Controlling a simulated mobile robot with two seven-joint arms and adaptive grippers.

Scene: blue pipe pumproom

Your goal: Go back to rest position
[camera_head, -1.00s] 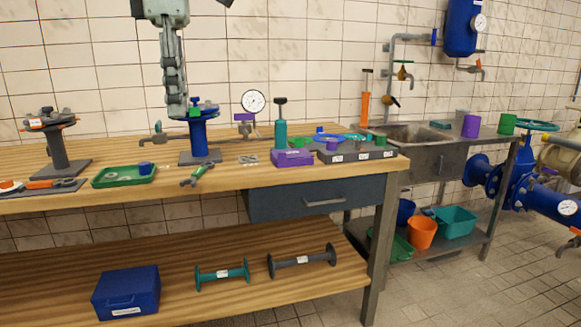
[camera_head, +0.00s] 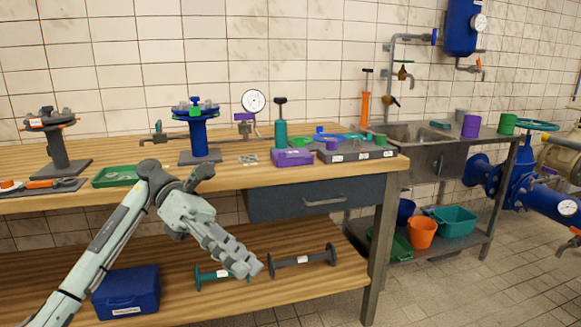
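My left arm comes in from the lower left. It bends in front of the workbench (camera_head: 300,176), and its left gripper (camera_head: 248,268) points down and to the right. The gripper is in front of the lower shelf, overlapping the teal flanged spool (camera_head: 210,278) in the picture. Its fingers are seen nearly edge-on, so the gap between them cannot be made out. I see nothing held in them. My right gripper is not in view.
A blue valve (camera_head: 198,140), green tray (camera_head: 114,177), purple box (camera_head: 292,157) and teal bottle (camera_head: 281,128) stand on the bench. A blue case (camera_head: 126,292) and a grey spool (camera_head: 302,261) lie on the shelf. The tiled floor (camera_head: 440,290) at right is clear.

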